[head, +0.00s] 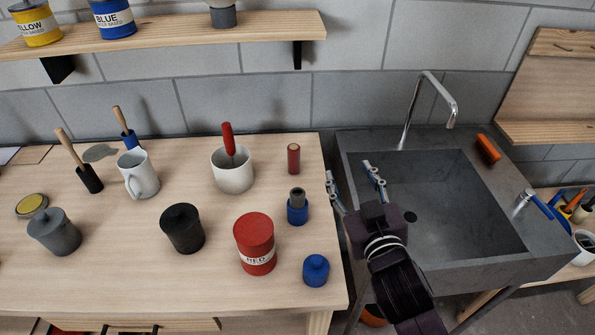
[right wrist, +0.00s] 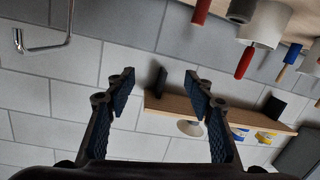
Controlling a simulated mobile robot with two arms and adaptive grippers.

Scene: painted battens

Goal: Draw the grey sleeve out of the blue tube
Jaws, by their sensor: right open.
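The blue tube (head: 297,213) stands upright near the right end of the wooden bench, and the grey sleeve (head: 297,195) sticks up out of its top. My right gripper (head: 350,172) is open and empty, to the right of the tube and above it, over the left side of the sink. In the right wrist view, which is upside down, both fingers are spread (right wrist: 159,78) with nothing between them. A grey cylinder end at the top edge there looks like the grey sleeve (right wrist: 240,11). My left gripper is not in view.
A red cylinder (head: 293,158) stands behind the tube, a white mug (head: 233,175) with a red-handled tool to its left. A red can (head: 255,250) and a blue lidded pot (head: 316,270) stand in front. The sink (head: 470,265) and faucet (head: 440,92) are right.

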